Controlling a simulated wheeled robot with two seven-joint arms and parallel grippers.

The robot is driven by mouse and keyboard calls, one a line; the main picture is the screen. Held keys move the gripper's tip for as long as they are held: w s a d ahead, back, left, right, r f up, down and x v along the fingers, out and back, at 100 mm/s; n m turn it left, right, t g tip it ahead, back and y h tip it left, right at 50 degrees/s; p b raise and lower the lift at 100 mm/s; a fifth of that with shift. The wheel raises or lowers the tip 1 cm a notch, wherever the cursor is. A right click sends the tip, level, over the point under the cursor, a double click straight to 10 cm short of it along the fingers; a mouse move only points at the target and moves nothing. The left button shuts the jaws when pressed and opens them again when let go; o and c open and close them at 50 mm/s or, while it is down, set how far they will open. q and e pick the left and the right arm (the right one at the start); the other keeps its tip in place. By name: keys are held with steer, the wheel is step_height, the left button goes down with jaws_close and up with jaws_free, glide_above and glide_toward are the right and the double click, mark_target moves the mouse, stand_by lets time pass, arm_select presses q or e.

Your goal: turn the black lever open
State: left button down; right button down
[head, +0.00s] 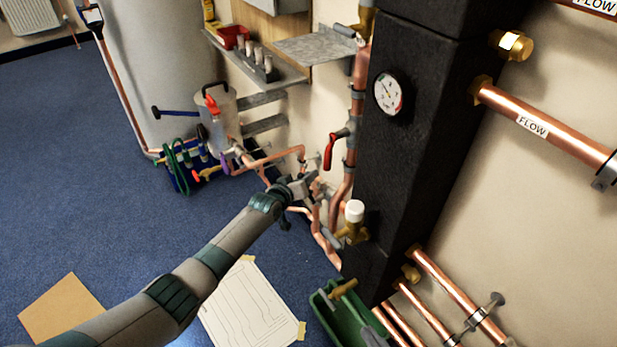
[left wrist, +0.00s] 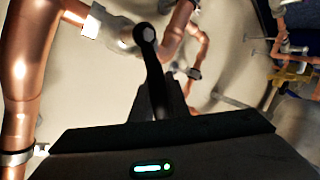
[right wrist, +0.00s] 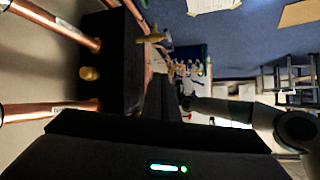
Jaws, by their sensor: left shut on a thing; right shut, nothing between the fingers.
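The black lever (left wrist: 150,60) shows in the left wrist view, with a round knob-like end, in front of copper pipes and a pale grey fitting (left wrist: 118,32). My left gripper (head: 303,187) is at the copper pipework beside the black block in the head view. It is shut on the lever; its dark fingers (left wrist: 160,98) cover the lever's lower part. In the head view the gripper hides most of the lever. My right gripper (right wrist: 160,97) shows only in the right wrist view, shut and empty, away from the lever.
A red lever (head: 330,152) sits on the upright pipe above my left gripper. A brass valve with a white cap (head: 354,212) is close on the right. The big black block (head: 400,150) with a gauge stands right of it. A green crate (head: 345,315) is below.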

arm_select(q)
steer(key=c, duration=1.7)
jaws_free()
steer(key=shift+s, duration=0.15)
arm_select(e)
steer(key=shift+s+f, duration=0.1)
